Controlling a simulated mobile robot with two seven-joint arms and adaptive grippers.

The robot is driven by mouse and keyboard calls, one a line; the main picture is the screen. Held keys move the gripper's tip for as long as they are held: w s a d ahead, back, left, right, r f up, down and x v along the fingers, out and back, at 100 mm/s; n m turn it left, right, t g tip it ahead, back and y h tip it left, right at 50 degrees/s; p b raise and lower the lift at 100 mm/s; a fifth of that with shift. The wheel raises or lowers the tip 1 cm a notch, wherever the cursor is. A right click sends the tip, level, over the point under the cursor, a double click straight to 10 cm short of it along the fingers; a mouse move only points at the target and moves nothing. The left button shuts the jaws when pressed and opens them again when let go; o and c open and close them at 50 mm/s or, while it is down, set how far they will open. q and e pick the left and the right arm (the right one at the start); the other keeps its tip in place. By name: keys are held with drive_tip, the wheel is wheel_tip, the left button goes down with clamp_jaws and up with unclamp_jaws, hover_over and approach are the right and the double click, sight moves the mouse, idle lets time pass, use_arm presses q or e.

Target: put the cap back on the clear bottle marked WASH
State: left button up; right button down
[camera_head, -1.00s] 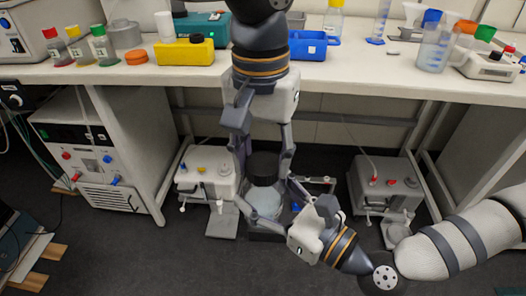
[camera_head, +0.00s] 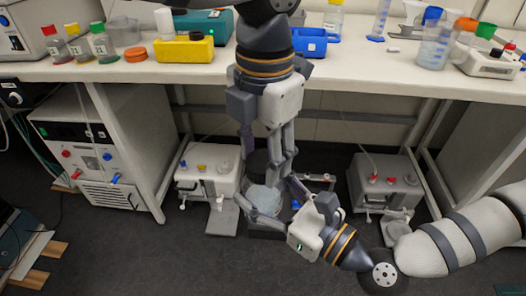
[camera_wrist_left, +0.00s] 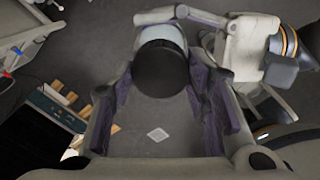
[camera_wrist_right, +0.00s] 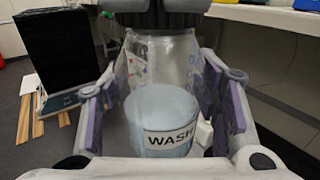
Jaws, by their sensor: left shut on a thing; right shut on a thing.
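The clear bottle marked WASH (camera_wrist_right: 160,125) stands upright between the fingers of my right gripper (camera_wrist_right: 165,95), which is shut on it. Its lower part looks pale blue. In the head view the bottle (camera_head: 265,198) is held in front of the bench, below its top. The black cap (camera_wrist_left: 162,68) is at the bottle's mouth, between the fingers of my left gripper (camera_head: 264,160), which is shut on it from above. The cap is partly hidden by those fingers in the head view. I cannot tell how tightly it sits on the neck.
The white bench (camera_head: 355,75) behind holds a yellow box (camera_head: 185,50), a blue tray (camera_head: 308,43), small capped bottles and a beaker (camera_head: 434,48). Grey pump units (camera_head: 208,170) and (camera_head: 383,180) stand under it. The floor in front is mostly clear.

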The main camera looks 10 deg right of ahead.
use_arm(q)
drive_tip(key=shift+m, duration=0.8)
drive_tip(key=o, duration=0.9)
drive_tip(key=shift+r, duration=2.3)
drive_tip(key=shift+c, duration=0.5)
